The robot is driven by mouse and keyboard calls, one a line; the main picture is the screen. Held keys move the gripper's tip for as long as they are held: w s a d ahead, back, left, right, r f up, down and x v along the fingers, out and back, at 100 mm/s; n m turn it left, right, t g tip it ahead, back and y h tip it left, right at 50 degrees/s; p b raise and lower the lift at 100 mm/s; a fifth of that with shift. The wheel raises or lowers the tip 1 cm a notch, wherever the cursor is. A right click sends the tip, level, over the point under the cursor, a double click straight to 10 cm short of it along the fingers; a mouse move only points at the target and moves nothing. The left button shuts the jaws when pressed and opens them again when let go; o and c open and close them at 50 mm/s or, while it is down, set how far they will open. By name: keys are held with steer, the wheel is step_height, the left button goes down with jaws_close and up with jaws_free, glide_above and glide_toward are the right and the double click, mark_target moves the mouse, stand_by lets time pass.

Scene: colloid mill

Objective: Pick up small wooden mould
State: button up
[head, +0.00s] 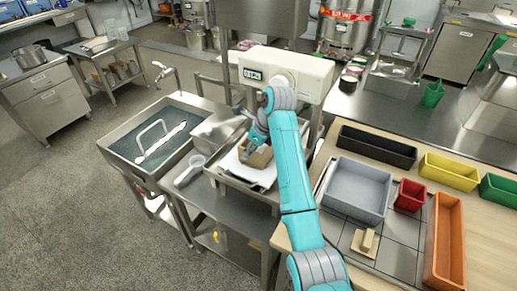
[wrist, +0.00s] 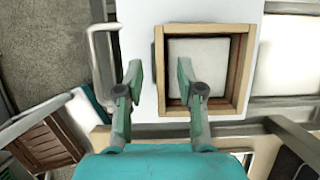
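The small wooden mould is a square wooden frame (wrist: 245,75) around a pale square middle, lying on a white sheet; the head view shows it as a brown box (head: 260,158), partly hidden by my arm. My gripper (wrist: 159,72) is open and empty. In the wrist view its left finger is outside the mould's left wall and its right finger appears over the inside, so the wall lies between them. I see no contact, and the height gap is hard to tell. In the head view my gripper (head: 257,141) is at the mould.
The white sheet (head: 236,164) lies in a steel tray below a white machine (head: 287,72). A sink (head: 150,150) is left. A wooden bench at right holds a grey bin (head: 357,188), coloured bins and a wooden block with a handle (head: 365,243).

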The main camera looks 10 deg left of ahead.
jaws_close()
